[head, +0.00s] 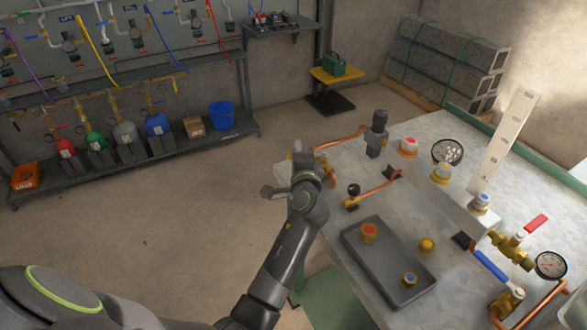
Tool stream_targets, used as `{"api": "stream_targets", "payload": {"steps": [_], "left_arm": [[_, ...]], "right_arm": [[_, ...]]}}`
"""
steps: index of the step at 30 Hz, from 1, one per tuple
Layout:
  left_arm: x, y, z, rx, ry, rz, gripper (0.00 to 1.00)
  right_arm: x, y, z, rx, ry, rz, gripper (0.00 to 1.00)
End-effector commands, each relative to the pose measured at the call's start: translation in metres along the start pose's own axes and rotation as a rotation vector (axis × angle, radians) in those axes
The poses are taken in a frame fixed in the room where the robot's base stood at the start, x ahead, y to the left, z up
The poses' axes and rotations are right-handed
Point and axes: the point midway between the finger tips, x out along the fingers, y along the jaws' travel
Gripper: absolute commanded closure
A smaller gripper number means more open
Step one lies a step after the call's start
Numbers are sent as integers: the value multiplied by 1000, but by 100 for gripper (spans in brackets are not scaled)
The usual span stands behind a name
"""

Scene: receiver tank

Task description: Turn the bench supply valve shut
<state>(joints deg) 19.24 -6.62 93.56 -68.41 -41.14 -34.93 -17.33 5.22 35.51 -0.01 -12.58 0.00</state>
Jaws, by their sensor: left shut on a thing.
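My left gripper (298,156) is at the far left corner of the bench, where a copper pipe (342,141) ends. It is shut on what looks like the bench supply valve's handle there. The gripper and wrist hide most of that valve, so I cannot tell the angle of its handle. The pipe runs right from there to a dark grey upright fitting (376,132). My right gripper is not in view.
The pale bench top (400,215) bears a dark tray (388,262) with several capped fittings, a black-knobbed valve (353,192), red (536,223) and blue (489,267) lever valves, and gauges (447,151). The floor (150,220) left of the bench is clear.

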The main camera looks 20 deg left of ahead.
Motion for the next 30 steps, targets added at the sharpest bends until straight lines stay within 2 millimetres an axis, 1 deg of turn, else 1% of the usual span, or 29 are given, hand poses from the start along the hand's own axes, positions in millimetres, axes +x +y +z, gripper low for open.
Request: {"api": "stream_targets", "payload": {"steps": [1, 3, 5, 8, 13, 16, 19, 27, 30], "left_arm": [[-1, 10, -2, -1, -23, 9, 100], [-2, 9, -2, -1, -56, 10, 100], [-4, 9, -1, 0, -84, 11, 100], [-5, 8, 0, 0, -125, 11, 100], [-6, 7, 0, 0, -185, 12, 100], [-6, 7, 0, 1, -213, 12, 100], [-6, 5, 1, 1, -233, 10, 100], [-6, 4, 1, 0, -247, 10, 100], [-6, 4, 1, 0, -247, 10, 100]], "right_arm": [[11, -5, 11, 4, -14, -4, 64], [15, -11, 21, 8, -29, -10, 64], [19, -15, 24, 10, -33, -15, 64], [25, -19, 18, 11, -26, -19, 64], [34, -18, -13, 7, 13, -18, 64], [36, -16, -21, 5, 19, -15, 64], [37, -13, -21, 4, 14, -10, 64], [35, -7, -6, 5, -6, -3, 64], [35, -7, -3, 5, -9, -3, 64]]}}
